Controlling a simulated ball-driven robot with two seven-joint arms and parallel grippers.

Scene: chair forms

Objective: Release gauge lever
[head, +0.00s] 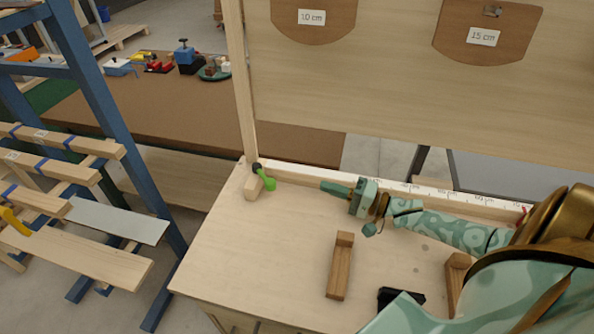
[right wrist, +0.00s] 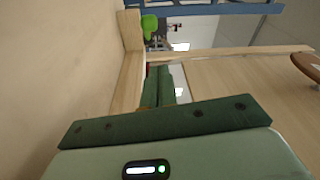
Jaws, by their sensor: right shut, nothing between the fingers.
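The gauge lever (head: 268,182) is a small bright green handle on a dark pivot at the far left corner of the wooden bench, beside a small wooden block (head: 253,187). My right gripper (head: 324,186) is shut and empty. It points left along the ruler strip, to the right of the lever and apart from it. In the right wrist view the closed green fingers (right wrist: 160,72) point towards the green lever (right wrist: 149,24), with a gap between. My left gripper is not in view.
A white ruler strip (head: 300,175) runs along the bench's back edge under an upright wooden board (head: 340,90). A wooden block (head: 340,265) lies on the bench (head: 250,260). A blue rack (head: 90,90) with wooden slats stands left. The bench's left part is clear.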

